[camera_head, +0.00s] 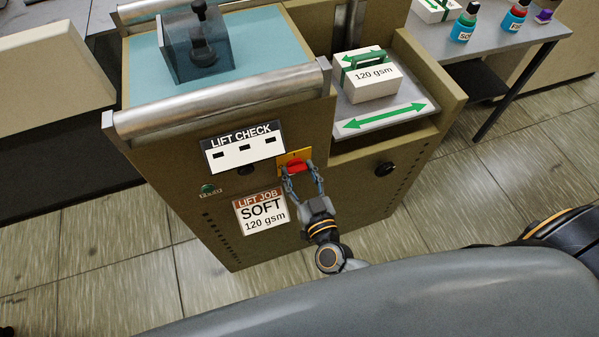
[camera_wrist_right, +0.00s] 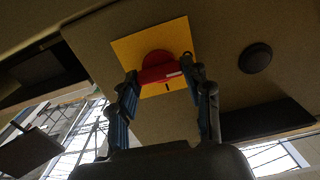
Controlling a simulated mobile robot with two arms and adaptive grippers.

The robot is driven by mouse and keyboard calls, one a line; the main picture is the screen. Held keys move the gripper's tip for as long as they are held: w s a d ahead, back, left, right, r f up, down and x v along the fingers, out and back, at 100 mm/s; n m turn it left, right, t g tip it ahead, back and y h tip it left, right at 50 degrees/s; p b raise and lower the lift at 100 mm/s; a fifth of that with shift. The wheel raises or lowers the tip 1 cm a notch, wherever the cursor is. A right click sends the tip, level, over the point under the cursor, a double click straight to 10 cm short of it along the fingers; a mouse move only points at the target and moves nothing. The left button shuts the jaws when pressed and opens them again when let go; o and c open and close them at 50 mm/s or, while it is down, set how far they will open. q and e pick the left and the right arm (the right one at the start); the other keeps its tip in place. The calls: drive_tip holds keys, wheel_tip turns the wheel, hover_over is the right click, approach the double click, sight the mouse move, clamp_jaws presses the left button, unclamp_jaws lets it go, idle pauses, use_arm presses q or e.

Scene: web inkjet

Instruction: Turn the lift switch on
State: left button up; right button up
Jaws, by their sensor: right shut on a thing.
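The lift switch is a red rotary handle (camera_head: 295,167) on a yellow plate (camera_head: 284,159) on the front of the brown machine. It also shows in the right wrist view (camera_wrist_right: 158,68), with the yellow plate (camera_wrist_right: 152,41) around it. The handle's bar lies roughly crosswise, slightly tilted, with a pale mark at its right end. My right gripper (camera_head: 303,180) is shut on the red handle, one finger at each end of the bar. Its fingers fill both sides of the right wrist view (camera_wrist_right: 160,88). My left gripper is not in view.
A LIFT CHECK panel (camera_head: 243,149) with dark slots is left of the switch, and a LIFT JOB card (camera_head: 261,212) hangs below. A black knob (camera_head: 385,169) is to the right. A white 120 gsm pack (camera_head: 368,83) sits on the grey shelf (camera_head: 385,115).

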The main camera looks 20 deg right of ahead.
drive_tip(key=m, duration=0.8)
drive_tip(key=shift+d+f, duration=0.1)
drive_tip(key=m+b, duration=0.1)
drive_tip(key=m, duration=0.4)
drive_tip(key=m+b, duration=0.1)
drive_tip(key=m, duration=0.3)
drive_tip(key=shift+f+m+b, duration=0.1)
drive_tip(key=shift+m+b, duration=0.2)
idle(0.3)
drive_tip(key=o, duration=1.2)
drive_tip(key=shift+c, duration=0.2)
